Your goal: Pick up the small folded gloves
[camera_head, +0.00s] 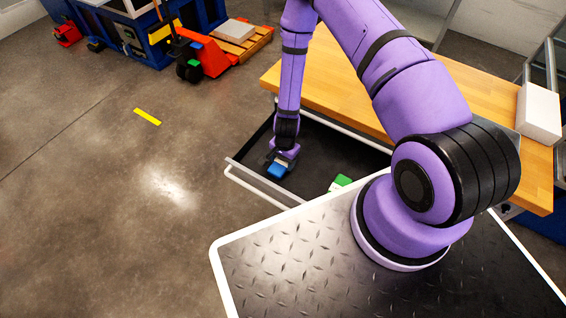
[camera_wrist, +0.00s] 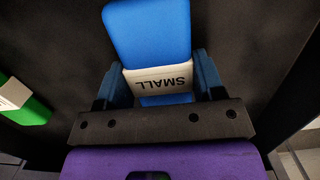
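The small folded gloves are a blue bundle (camera_wrist: 150,32) with a white band marked SMALL, seen upside down in the wrist view. They also show as a blue patch (camera_head: 277,170) under my gripper (camera_head: 281,160) in the head view. My gripper (camera_wrist: 160,82) has its two blue fingers at the sides of the white band, close against it, and appears shut on the gloves. The head view does not show clearly whether the gloves are clear of the drawer floor.
A dark open drawer (camera_head: 330,158) with a pale rim surrounds my gripper. A green bundle with a white band (camera_head: 341,182) lies to its right, and at left in the wrist view (camera_wrist: 28,108). The wooden bench (camera_head: 335,85) carries a white box (camera_head: 539,112). Open floor lies left.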

